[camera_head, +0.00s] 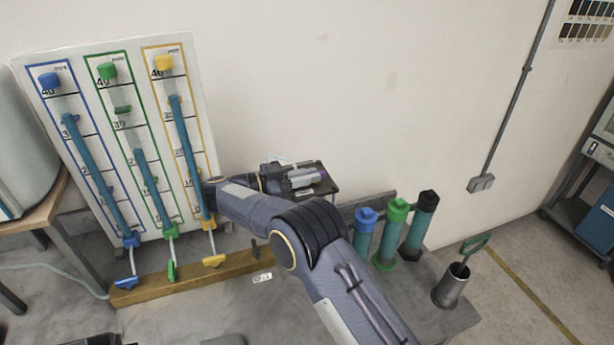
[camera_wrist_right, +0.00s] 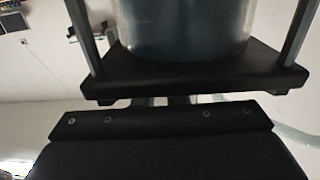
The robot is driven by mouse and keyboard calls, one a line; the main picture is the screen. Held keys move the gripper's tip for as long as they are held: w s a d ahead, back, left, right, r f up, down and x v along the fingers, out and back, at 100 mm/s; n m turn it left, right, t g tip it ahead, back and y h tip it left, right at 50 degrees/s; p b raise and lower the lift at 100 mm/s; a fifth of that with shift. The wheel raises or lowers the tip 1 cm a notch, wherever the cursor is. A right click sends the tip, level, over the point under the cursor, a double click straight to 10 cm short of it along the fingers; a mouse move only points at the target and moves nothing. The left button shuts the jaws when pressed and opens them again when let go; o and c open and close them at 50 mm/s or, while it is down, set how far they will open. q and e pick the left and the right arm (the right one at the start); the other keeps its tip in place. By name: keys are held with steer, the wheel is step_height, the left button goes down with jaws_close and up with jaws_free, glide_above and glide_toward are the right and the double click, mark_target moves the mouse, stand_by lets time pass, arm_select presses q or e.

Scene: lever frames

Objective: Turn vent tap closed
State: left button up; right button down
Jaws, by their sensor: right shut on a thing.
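A white panel (camera_head: 200,110) with blue, green and yellow framed columns leans on the wall at the left. Each column has a teal tube, a coloured knob on top and a coloured handle at the foot. The yellow handle (camera_head: 213,260) is nearest my right arm; I cannot tell which piece is the vent tap. In the right wrist view, my right gripper (camera_wrist_right: 188,28) is shut on a clear, teal-filled cylinder (camera_wrist_right: 185,35). My left gripper is not in view.
A wooden rail (camera_head: 155,292) runs under the columns. Capped tubes with blue (camera_head: 366,216), green (camera_head: 398,208) and black (camera_head: 427,200) tops stand right of my arm. A metal cup (camera_head: 450,288) with a green-handled tool stands at the bench's right.

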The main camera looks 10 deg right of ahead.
steer(key=shift+r, duration=0.1)
steer(key=c, duration=1.5)
jaws_free()
steer(key=shift+s+a+b, duration=0.2)
steer(key=shift+a+b, duration=0.1)
steer(key=shift+a, duration=1)
steer(key=shift+s+a+b, duration=0.25)
steer(key=shift+a+b, duration=0.1)
steer(key=shift+a, duration=0.9)
steer(key=shift+s+a+b, duration=0.2)
steer(key=shift+a+b, duration=0.1)
steer(key=shift+a, duration=1)
